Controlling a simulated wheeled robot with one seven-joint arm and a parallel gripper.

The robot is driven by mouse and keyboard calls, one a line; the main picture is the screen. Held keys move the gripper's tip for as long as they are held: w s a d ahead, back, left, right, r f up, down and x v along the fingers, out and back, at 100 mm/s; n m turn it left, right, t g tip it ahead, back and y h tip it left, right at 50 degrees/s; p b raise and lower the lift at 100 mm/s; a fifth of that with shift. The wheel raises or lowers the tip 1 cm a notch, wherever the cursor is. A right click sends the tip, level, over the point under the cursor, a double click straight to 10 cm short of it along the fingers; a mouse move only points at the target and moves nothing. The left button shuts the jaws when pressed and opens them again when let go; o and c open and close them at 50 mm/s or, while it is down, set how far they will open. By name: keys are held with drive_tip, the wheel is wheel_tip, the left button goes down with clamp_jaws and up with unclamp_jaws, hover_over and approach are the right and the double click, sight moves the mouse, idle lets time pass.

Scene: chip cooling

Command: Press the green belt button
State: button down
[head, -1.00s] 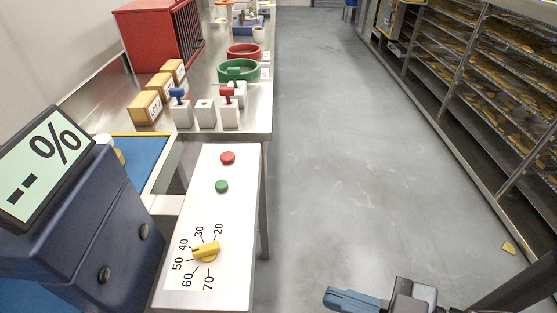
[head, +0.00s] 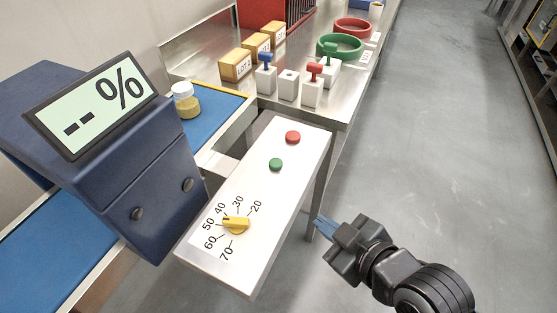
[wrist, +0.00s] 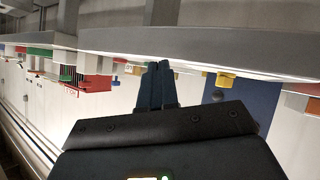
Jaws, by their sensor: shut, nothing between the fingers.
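The green button (head: 276,164) sits on a white control panel (head: 255,190), just in front of a red button (head: 293,137). A yellow dial (head: 236,224) with numbers from 20 to 70 is nearer on the same panel. My gripper (head: 322,227) is shut and empty, to the right of the panel and clear of it in the head view. Its closed fingers also show in the wrist view (wrist: 158,85), beside a pale edge. The green button cannot be made out in the wrist view.
A dark blue machine with a "-- %" display (head: 92,105) stands over a blue belt (head: 212,110) at the left. A jar (head: 186,101) stands on the belt. A steel table behind holds boxes (head: 236,65), stamps and rings (head: 340,46). Grey floor (head: 450,150) is free at right.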

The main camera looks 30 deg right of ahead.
drive_tip(key=w+r+n, duration=0.1)
drive_tip(key=w, duration=0.3)
drive_tip(key=w+r+n+g+y, duration=0.1)
drive_tip(key=w+r, duration=0.1)
drive_tip(key=w, duration=0.2)
drive_tip(key=w+r+n, duration=0.1)
drive_tip(key=w+n, duration=0.1)
drive_tip(key=w, duration=0.2)
drive_tip(key=shift+a+r+g, duration=0.1)
drive_tip(key=shift+r+g, duration=0.15)
drive_tip(key=shift+g, duration=0.05)
drive_tip(key=w+r+n+g+y, duration=0.1)
drive_tip(key=w+r+n, duration=0.2)
drive_tip(key=w+r, duration=0.3)
drive_tip(key=shift+w+r+n, duration=0.2)
drive_tip(key=shift+r+n, duration=0.2)
drive_tip(key=shift+r, duration=0.25)
drive_tip(key=shift+f, duration=0.2)
drive_tip(key=b, duration=0.8)
hover_over(278, 165)
wheel_tip(278, 165, down, 8)
drive_tip(key=shift+s+r, duration=0.1)
drive_tip(key=shift+r, duration=0.1)
drive_tip(key=shift+f, duration=0.45)
drive_tip(key=shift+f, duration=0.1)
drive_tip(key=shift+f, duration=0.3)
